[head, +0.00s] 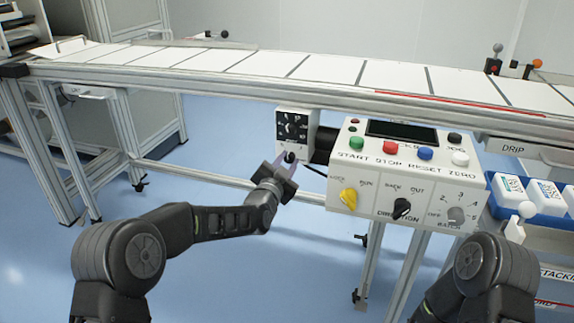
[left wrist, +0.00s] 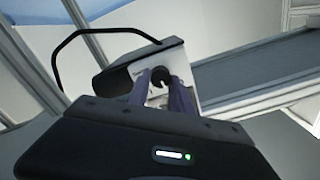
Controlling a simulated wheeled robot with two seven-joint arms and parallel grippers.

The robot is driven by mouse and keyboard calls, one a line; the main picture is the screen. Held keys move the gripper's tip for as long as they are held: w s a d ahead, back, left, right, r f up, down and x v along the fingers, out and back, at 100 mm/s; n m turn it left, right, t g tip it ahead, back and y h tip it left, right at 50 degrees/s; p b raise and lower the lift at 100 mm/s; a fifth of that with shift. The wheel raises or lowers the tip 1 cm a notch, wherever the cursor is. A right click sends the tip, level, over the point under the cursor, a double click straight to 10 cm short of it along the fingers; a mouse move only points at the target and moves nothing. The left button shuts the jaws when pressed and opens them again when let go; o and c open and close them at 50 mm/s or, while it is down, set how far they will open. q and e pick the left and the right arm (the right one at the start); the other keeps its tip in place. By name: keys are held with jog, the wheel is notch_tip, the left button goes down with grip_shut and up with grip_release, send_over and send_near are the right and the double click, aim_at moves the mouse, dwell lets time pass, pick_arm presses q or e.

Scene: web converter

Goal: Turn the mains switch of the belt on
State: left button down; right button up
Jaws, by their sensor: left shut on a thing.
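A small switch box (head: 296,122) with a black dial face hangs under the belt's front rail, left of the main control panel. A dark round knob (head: 289,157) shows at its lower part, and I take it for the mains switch. My left gripper (head: 285,166) reaches up to it with its purple fingers on either side. In the left wrist view the fingers (left wrist: 164,92) are shut on the dark knob (left wrist: 157,76) in front of a pale plate. The fingers partly hide the knob, and its on or off marking is not readable. My right gripper is out of view.
The white control panel (head: 430,150) stands just right, with coloured buttons, a yellow selector (head: 348,198) and a black selector (head: 402,208). The belt (head: 270,65) runs above. Blue trays (head: 545,196) stand at the right. Blue floor is clear below.

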pick_arm(q)
jog(key=m+b, duration=0.2)
jog(key=m, duration=0.3)
jog(key=shift+d+f+m, duration=0.1)
jog(key=shift+m, duration=0.3)
jog(key=m+b, duration=0.1)
jog(key=m, duration=0.3)
jog(key=shift+m+b, duration=0.55)
jog(key=shift+m, duration=0.25)
jog(key=c, duration=1.1)
grip_release()
jog(key=shift+c, duration=0.2)
jog(key=shift+s, duration=0.15)
